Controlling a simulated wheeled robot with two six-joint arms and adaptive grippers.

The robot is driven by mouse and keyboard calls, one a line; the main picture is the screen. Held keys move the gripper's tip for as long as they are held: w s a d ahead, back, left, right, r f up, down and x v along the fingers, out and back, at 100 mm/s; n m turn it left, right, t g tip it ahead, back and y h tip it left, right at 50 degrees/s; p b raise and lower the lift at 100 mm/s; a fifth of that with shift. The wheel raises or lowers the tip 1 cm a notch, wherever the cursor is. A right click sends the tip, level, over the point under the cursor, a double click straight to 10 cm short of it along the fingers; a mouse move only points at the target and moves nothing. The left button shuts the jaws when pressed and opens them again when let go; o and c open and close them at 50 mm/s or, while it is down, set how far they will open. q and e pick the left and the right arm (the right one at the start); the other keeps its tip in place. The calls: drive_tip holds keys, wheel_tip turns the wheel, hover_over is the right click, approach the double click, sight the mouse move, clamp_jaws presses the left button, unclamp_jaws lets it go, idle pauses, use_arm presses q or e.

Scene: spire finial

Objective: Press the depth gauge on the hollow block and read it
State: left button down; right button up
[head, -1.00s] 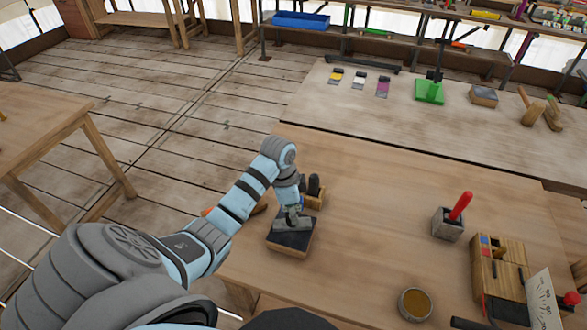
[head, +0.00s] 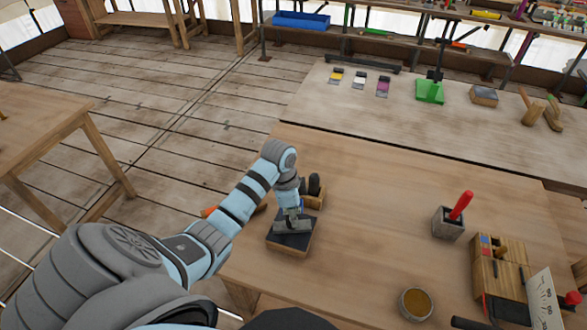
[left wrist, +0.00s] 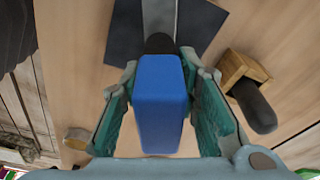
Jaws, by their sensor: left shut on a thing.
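My left gripper (left wrist: 160,105) is shut on a blue handle (left wrist: 160,100). A black collar and a flat grey metal part (left wrist: 158,18) run on from the handle. In the head view the grey part (head: 291,227) lies over a dark-topped block (head: 281,243) at the table's left; I cannot tell how firmly it touches. The gripper (head: 292,212) is just above it. I cannot pick out a depth gauge for sure. A grey block (head: 447,224) with a red handle (head: 461,205) rising from it stands at the right; whether it is hollow is unclear. My right gripper is out of view.
A small wooden holder (head: 314,200) with dark upright pieces stands close behind the gripper. A round tin (head: 415,304), a wooden box (head: 499,268) and a white marked card (head: 541,300) are at the right front. The table's middle is clear.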

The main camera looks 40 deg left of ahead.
use_arm(q)
drive_tip(key=shift+f, duration=0.1)
idle(1.4)
drive_tip(key=shift+p, duration=0.3)
drive_tip(key=shift+r, duration=2.6)
drive_tip(key=shift+f, duration=0.15)
drive_tip(key=shift+f+b, duration=0.8)
drive_tip(key=shift+f, duration=1.45)
